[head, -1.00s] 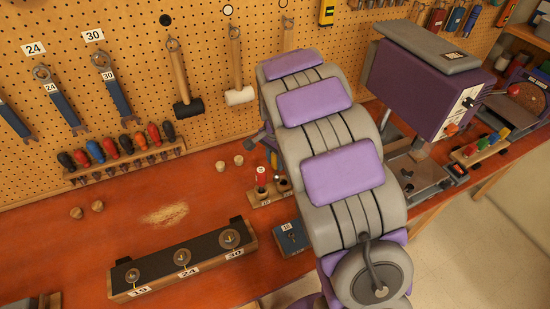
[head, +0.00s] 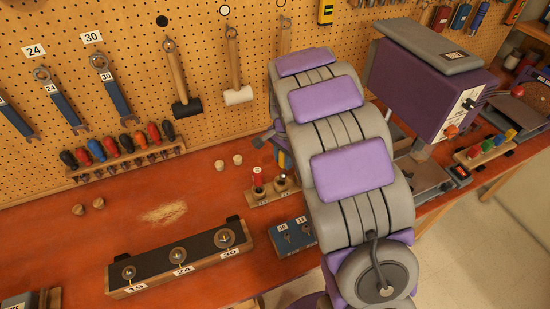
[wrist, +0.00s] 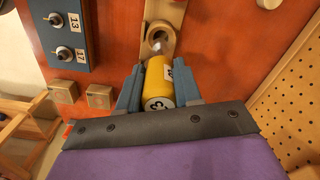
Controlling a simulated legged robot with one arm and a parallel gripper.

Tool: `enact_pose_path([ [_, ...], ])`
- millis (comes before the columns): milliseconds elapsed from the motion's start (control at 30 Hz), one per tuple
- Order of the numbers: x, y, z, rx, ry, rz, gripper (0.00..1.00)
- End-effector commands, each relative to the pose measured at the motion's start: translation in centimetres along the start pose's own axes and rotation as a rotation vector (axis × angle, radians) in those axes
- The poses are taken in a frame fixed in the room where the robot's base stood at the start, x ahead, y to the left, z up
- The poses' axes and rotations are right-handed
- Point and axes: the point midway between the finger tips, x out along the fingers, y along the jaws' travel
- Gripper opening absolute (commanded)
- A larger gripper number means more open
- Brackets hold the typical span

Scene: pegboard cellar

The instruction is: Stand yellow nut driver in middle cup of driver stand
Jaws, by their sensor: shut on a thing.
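The yellow nut driver (wrist: 158,82) is between the two blue fingers of my gripper (wrist: 160,72) in the wrist view. Its numbered handle end faces the camera and its shaft points away toward the wooden driver stand (wrist: 166,12). A round cup opening shows by the shaft tip; I cannot tell whether the tip is inside it. In the head view, the stand (head: 262,200) holds a red-handled driver (head: 258,178) in its left cup. My arm covers the stand's right part and most of my gripper there.
A blue block (head: 290,236) with numbered sockets lies in front of the stand. A long black-topped holder (head: 150,273) marked 19, 24 and 30 is left of it. Small wooden pieces (head: 220,165) lie on the red bench. The pegboard (head: 130,40) stands behind; a purple machine (head: 425,85) is right.

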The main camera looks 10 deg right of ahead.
Motion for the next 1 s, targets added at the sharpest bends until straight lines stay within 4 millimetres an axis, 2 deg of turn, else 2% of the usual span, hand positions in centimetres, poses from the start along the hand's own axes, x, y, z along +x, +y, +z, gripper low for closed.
enact_pose_path([
  [333,0.0,-0.4,0.7,-0.003,0.015,0.01,0.0],
  [733,0.0,0.8,-1.2,-0.003,0.003,0.002,0.0],
  [1000,0.0,0.2,-0.4,-0.002,0.009,0.006,0.0],
])
